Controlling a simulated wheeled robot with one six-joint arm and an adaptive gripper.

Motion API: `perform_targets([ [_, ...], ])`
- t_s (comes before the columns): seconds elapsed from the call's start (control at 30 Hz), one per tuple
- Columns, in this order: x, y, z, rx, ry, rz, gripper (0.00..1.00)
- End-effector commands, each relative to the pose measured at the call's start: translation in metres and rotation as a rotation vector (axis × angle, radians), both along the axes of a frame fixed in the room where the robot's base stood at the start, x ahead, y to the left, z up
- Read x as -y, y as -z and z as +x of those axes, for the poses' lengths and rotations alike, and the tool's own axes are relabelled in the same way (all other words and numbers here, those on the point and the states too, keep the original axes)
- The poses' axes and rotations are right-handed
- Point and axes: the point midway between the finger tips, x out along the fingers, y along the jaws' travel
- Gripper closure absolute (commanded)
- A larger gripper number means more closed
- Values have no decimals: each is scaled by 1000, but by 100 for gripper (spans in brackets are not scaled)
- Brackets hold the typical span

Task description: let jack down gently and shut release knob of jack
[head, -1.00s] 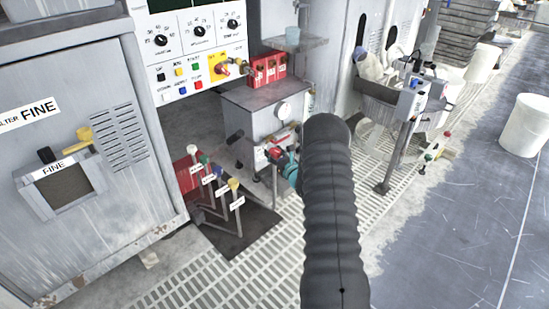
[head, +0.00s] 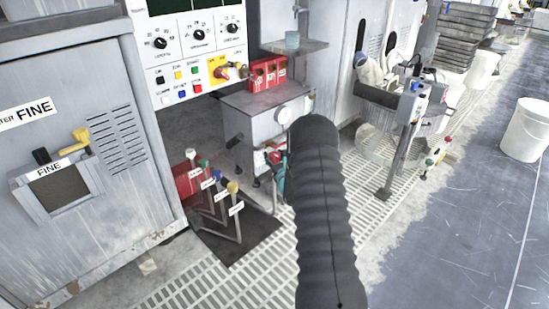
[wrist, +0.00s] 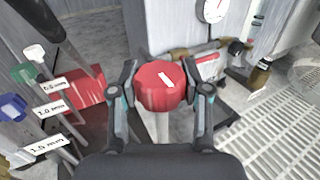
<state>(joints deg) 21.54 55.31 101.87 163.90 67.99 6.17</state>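In the wrist view, a red knob (wrist: 160,84) with a small white label sits on a pale post. My gripper (wrist: 160,76) has one finger on each side of it, and both fingers appear to touch its sides. I cannot read the label, so I cannot tell whether this is the jack's release knob. In the head view, my dark arm covers most of the gripper; only a teal and dark part of it (head: 283,180) shows beside the grey cabinet. The jack's body cannot be made out clearly.
Labelled levers with white, green, blue and yellow knobs (head: 208,184) stand at the left, close to my gripper. A grey cabinet with a round gauge (head: 283,115) stands behind. A control panel (head: 195,55) is above. Slatted grating (head: 215,285) covers the floor; a white bucket (head: 527,130) stands far right.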

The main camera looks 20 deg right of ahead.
Motion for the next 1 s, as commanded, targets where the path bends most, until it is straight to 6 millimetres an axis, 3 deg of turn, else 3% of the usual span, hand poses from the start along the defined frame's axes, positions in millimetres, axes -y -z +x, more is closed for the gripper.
perform_targets([
  [0.1, 0, -1, 0, 1, 0, 0, 28],
  [0.47, 0, 0, -4, 0, 0, 0, 28],
  [0.67, -3, 0, -31, -2, 1, 1, 28],
  [1.0, -11, 0, -95, -2, 0, 1, 28],
])
